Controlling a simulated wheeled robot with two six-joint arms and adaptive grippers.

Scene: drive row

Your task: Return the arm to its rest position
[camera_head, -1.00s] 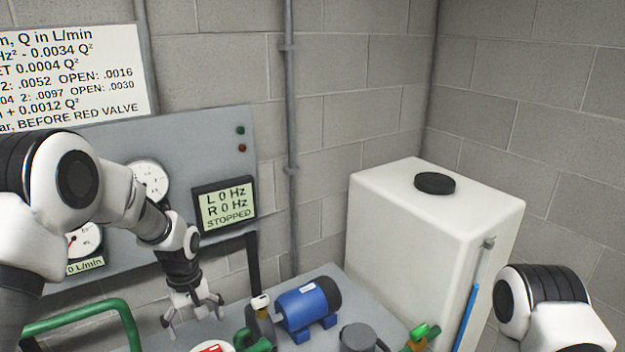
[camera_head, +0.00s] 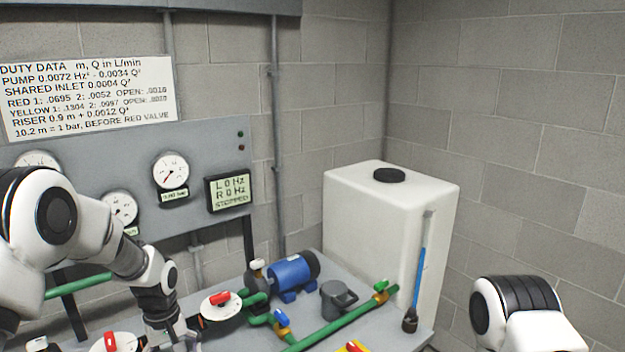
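My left arm comes in from the left, bent downward over the bench. Its gripper (camera_head: 172,346) is at the bottom edge of the head view, left of a red-handled valve on a white disc (camera_head: 221,304). The fingertips are cut off by the frame, so I cannot see whether they are apart or hold anything. My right arm shows only as a white and black joint at the lower right; its gripper is out of view.
Green pipes (camera_head: 335,327), a blue pump (camera_head: 290,272), a grey pot-like part (camera_head: 338,298) and another red-handled valve (camera_head: 110,343) fill the bench. A white tank (camera_head: 365,225) stands behind. Gauges (camera_head: 170,171) and a display reading STOPPED (camera_head: 228,190) are on the panel.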

